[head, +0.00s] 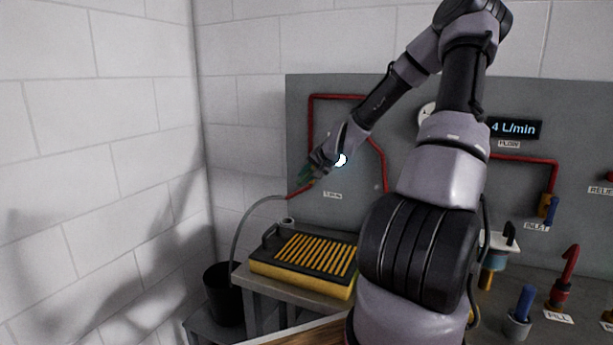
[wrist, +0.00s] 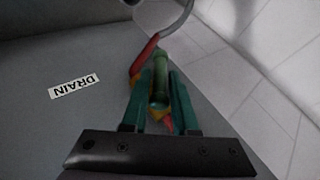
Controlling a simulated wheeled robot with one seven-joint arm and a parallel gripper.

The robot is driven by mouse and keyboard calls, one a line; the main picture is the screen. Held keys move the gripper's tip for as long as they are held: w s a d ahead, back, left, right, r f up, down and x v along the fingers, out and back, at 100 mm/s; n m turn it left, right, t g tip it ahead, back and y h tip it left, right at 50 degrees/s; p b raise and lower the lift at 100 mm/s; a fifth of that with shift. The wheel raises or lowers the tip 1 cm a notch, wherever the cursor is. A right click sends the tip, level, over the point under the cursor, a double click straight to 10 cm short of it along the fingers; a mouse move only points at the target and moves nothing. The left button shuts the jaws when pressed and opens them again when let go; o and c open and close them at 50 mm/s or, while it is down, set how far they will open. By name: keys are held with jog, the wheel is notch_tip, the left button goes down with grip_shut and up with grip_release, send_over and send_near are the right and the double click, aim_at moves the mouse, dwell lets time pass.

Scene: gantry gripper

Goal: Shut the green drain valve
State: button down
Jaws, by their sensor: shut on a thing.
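The green drain valve handle (wrist: 160,72) stands between my two teal fingers in the wrist view. My gripper (wrist: 159,88) is shut on it. The handle points up the picture, roughly along the red pipe (wrist: 146,50) beside it. Some yellow of the valve body shows beside and below the handle; the fingers hide much of it. The DRAIN label (wrist: 74,86) is to the left. In the head view my gripper (head: 308,174) is at the panel's left side, by the red pipe's lower end, and hides most of the valve.
A grey hose (head: 240,232) runs from the drain pipe down to a black bucket (head: 222,290). A yellow-and-black case (head: 300,258) lies on a bench below. The flow display (head: 514,129) reads 4 L/min. Other valves, including blue INLET (head: 548,208), are at right.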

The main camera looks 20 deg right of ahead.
jog(key=t, duration=0.1)
jog(key=m+t+y, duration=0.1)
jog(key=t+y, duration=0.1)
jog(key=shift+s+d+f+t, duration=0.1)
jog(key=shift+s+f+t, duration=0.1)
jog(key=shift+f+t, duration=0.15)
jog(key=shift+m+t+y, duration=0.7)
jog(key=shift+t+y, duration=0.4)
jog(key=shift+t, duration=0.25)
jog(key=c, duration=0.8)
grip_release()
jog(key=shift+f, duration=0.1)
jog(key=v, duration=1)
jog(key=shift+s, duration=0.35)
jog(key=shift+d+f, duration=0.15)
